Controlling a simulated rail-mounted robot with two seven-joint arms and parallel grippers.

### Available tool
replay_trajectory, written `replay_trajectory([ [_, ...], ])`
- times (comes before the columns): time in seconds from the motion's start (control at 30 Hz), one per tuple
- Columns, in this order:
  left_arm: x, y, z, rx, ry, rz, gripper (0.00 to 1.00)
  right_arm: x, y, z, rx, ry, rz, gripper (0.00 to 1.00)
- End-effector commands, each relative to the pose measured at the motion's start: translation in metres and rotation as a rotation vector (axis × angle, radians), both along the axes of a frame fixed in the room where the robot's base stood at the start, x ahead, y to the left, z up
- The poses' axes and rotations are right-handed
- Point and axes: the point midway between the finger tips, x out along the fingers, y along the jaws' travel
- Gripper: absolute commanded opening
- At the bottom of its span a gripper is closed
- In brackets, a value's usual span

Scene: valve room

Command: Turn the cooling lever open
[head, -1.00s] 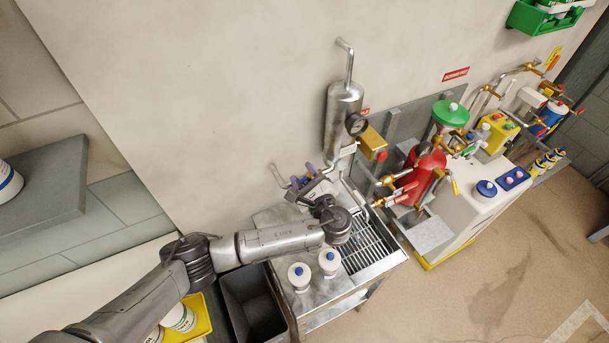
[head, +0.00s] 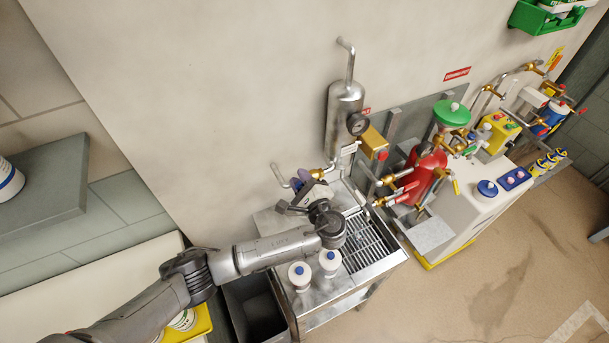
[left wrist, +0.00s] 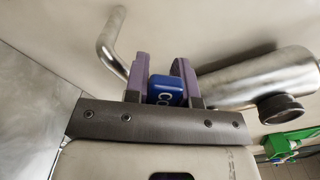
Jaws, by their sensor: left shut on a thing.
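The cooling lever (left wrist: 166,90) shows in the left wrist view as a blue handle with white letters, of which "CO" can be read. My left gripper (left wrist: 161,78) has its two purple fingers on either side of the handle and is shut on it. In the head view my left gripper (head: 299,181) is at the pipe by the wall, above the metal sink stand. A bit of brass valve (head: 317,173) shows just right of the fingers. The handle is mostly hidden there by my gripper. My right gripper is in neither view.
A steel cylinder (head: 343,115) with a gauge (head: 357,124) hangs on the wall to the right of the gripper. Two white bottles with blue caps (head: 329,261) stand below my forearm. A dark bin (head: 252,304) is at the lower left. A red vessel (head: 425,172) stands further right.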

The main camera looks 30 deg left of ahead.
Motion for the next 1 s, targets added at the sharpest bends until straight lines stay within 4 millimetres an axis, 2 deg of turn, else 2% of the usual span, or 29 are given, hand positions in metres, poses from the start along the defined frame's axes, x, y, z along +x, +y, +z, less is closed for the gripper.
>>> replay_trajectory([
  [0.1,-0.0036,0.0017,-0.0076,-0.054,-0.066,0.0,0.0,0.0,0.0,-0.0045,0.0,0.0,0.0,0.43],
  [0.47,-0.0038,0.0027,-0.0065,-0.069,-0.093,0.0,0.0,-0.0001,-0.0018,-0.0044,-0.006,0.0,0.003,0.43],
  [0.5,-0.0038,0.0027,-0.0065,-0.069,-0.092,0.0,0.28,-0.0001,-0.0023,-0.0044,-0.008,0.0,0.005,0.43],
  [0.7,-0.0041,0.0029,-0.0074,-0.069,-0.09,0.0,0.47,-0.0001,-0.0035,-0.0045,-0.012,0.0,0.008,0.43],
  [0.73,-0.0041,0.0031,-0.0077,-0.069,-0.088,0.0,0.5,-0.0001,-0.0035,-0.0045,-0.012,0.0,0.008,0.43],
  [1.0,-0.0047,0.004,-0.0109,-0.069,-0.082,0.002,0.5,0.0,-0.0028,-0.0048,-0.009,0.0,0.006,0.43],
])
